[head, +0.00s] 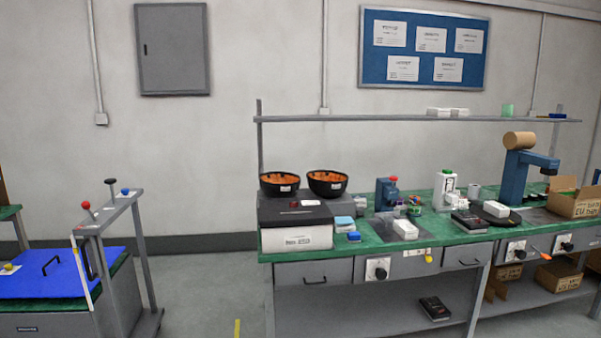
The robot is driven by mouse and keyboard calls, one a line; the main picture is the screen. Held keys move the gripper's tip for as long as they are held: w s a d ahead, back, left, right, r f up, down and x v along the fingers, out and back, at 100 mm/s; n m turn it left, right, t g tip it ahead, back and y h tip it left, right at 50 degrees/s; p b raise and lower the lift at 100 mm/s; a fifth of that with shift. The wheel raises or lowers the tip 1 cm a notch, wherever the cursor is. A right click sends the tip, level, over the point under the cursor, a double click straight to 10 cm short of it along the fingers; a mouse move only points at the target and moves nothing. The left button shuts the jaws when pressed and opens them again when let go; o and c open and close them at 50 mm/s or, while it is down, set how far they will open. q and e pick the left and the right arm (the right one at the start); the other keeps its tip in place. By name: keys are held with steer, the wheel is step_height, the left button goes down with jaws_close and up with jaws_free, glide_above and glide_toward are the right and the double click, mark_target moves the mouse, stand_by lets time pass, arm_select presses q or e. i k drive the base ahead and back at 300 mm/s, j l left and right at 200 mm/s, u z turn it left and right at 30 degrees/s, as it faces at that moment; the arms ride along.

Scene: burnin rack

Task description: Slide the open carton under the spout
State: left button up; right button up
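An open brown cardboard carton (590,208) with printed lettering stands at the right end of the green workbench, with its flaps up. A blue upright machine (513,180) with a brown roll on top stands just left of it. Its overhanging head (545,161) reaches right, toward the carton, and may be the spout; I cannot tell for certain. From here I cannot tell whether the head is above the carton's opening. Neither of my grippers is in view.
The bench (380,241) also holds two black bowls with orange contents (328,184), a small blue press (385,192) and a white device (444,190). More cartons (558,276) sit on its lower shelf. A blue-topped cart (45,280) stands left; floor between is clear.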

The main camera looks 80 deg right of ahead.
mark_target(562, 202)
steer(key=z, duration=4.35)
steer(key=i+l+z, duration=0.1)
steer(key=i+z, duration=0.4)
steer(key=i, duration=1.8)
steer(key=i+u, duration=0.1)
steer(key=i, duration=0.35)
steer(key=i+l+u, duration=0.15)
steer(key=i, duration=0.35)
steer(key=i+u, duration=0.1)
steer(key=i, duration=0.35)
steer(key=i+l+u, duration=0.1)
steer(key=i, duration=0.35)
steer(key=l, duration=0.1)
